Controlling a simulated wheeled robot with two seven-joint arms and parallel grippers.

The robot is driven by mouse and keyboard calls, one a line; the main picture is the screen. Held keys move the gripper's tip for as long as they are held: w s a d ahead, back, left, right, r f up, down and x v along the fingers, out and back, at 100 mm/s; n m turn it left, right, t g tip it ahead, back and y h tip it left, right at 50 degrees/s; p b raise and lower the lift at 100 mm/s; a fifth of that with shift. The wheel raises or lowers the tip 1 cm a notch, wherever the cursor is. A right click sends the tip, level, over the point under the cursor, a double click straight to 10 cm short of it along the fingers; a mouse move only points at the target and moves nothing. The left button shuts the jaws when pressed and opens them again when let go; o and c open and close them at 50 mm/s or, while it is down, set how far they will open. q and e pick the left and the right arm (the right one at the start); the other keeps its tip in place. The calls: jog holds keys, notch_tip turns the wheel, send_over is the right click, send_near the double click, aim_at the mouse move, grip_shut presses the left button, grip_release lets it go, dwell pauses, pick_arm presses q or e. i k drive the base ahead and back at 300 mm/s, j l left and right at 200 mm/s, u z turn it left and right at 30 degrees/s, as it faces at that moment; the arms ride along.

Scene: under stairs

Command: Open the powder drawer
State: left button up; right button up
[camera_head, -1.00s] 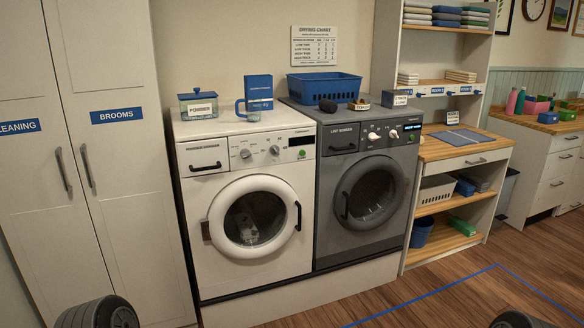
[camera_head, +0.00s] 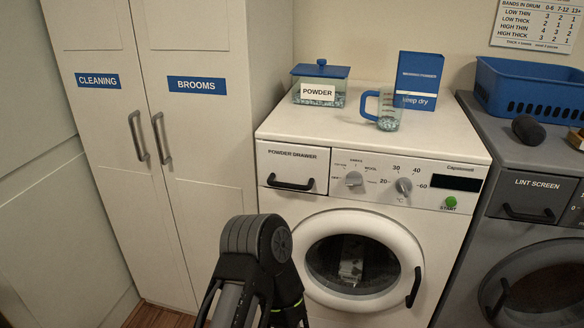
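The powder drawer (camera_head: 308,170) is the small white labelled front at the upper left of the white washing machine (camera_head: 450,160). It looks shut, flush with the panel around it. A black bar handle (camera_head: 290,184) runs across its lower part. A dark, rounded joint of my own arm stands in front of the machine, below the drawer and apart from it in the picture. It hides part of the machine's lower left side. I see no fingertips of either gripper.
On the machine's top stand a lidded powder box (camera_head: 319,90), a measuring cup (camera_head: 387,110) and a blue carton (camera_head: 418,82). The round door (camera_head: 385,228) is shut. A white cupboard (camera_head: 205,130) stands to the left. A grey machine (camera_head: 515,236) stands to the right.

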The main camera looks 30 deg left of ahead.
aim_at(290, 166)
jog(key=i+l+u, duration=0.4)
jog(key=l, duration=0.2)
jog(key=i+l+u, duration=0.2)
jog(key=l, duration=0.15)
jog(key=l+u, duration=0.2)
jog(key=l, duration=0.2)
jog(key=i+l+u, duration=0.15)
jog(key=l, duration=0.25)
jog(key=i+l+u, duration=0.2)
jog(key=l, duration=0.2)
jog(key=k, duration=0.1)
